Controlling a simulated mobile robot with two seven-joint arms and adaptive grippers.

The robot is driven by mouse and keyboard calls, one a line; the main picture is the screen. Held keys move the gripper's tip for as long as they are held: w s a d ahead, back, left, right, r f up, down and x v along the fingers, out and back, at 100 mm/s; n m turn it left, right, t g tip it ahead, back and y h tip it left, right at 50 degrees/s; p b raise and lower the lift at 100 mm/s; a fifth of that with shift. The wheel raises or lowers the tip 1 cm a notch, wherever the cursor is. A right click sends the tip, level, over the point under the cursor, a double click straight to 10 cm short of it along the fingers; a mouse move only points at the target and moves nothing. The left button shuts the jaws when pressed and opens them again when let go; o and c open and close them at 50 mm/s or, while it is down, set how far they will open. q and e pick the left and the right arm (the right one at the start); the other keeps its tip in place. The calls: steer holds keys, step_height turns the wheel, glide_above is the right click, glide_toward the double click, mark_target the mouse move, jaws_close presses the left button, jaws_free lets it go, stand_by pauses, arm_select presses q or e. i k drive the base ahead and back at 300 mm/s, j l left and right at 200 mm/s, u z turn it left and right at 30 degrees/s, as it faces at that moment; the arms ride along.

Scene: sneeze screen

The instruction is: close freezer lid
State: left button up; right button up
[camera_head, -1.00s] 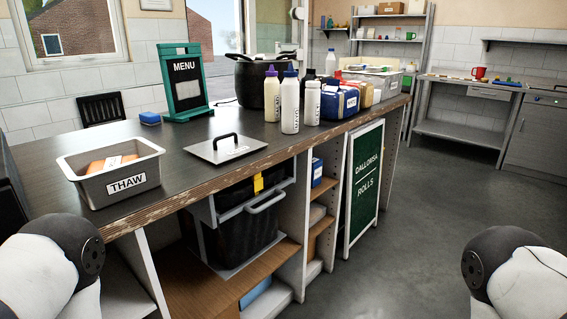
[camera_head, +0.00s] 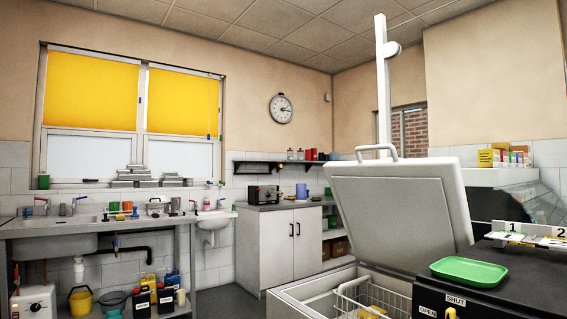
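The freezer lid (camera_head: 395,215) is a thick pale grey panel with a bar handle (camera_head: 376,152) along its top edge. It stands raised and tilted over the open chest freezer (camera_head: 300,292) at the lower right. A wire basket (camera_head: 372,300) with some yellow items shows inside the freezer. Neither of my grippers is in view, so whether they are open or shut is hidden.
A dark counter (camera_head: 475,285) with a green tray (camera_head: 468,271) and OPEN and SHUT labels adjoins the freezer on the right. A white cabinet (camera_head: 275,250) stands behind. A sink bench (camera_head: 95,225) with buckets and bottles below is at left.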

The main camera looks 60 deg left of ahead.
mark_target(403, 216)
steer(key=u, duration=1.15)
steer(key=i+j+z, duration=0.2)
steer(key=j, duration=0.2)
steer(key=i+j+z, duration=0.2)
steer(key=j, duration=0.2)
steer(key=j+z, duration=0.15)
steer(key=j, duration=0.3)
steer(key=i+j+z, duration=0.2)
steer(key=j, duration=0.25)
steer(key=k, duration=0.1)
